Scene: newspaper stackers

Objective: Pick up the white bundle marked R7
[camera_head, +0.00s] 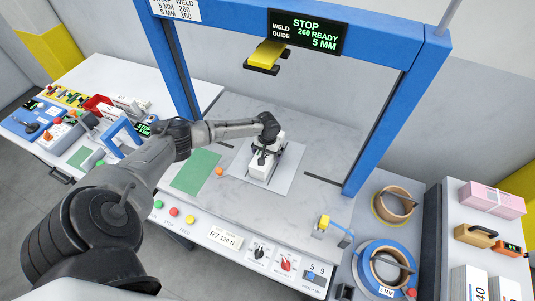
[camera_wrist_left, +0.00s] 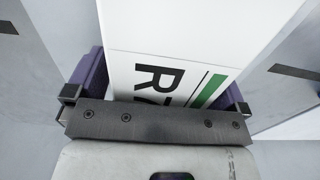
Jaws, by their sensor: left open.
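The white bundle (camera_head: 261,171) lies on a pale sheet in the middle of the machine's grey table. In the left wrist view, the bundle (camera_wrist_left: 190,35) shows a green stripe and black lettering, an R and part of a second character cut off by the gripper body. My left gripper (camera_head: 268,150) is right over the bundle, pointing down. In the left wrist view, its purple-padded fingers (camera_wrist_left: 165,85) stand apart, one on each side of the bundle. Whether the pads touch it cannot be told. My right gripper is not in view.
A blue frame (camera_head: 375,130) spans the table, with a yellow guide (camera_head: 266,54) hanging from its top beam. A green mat (camera_head: 196,171) and an orange knob (camera_head: 219,171) lie left of the bundle. Strap rolls (camera_head: 393,205) stand at right. The table right of the bundle is clear.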

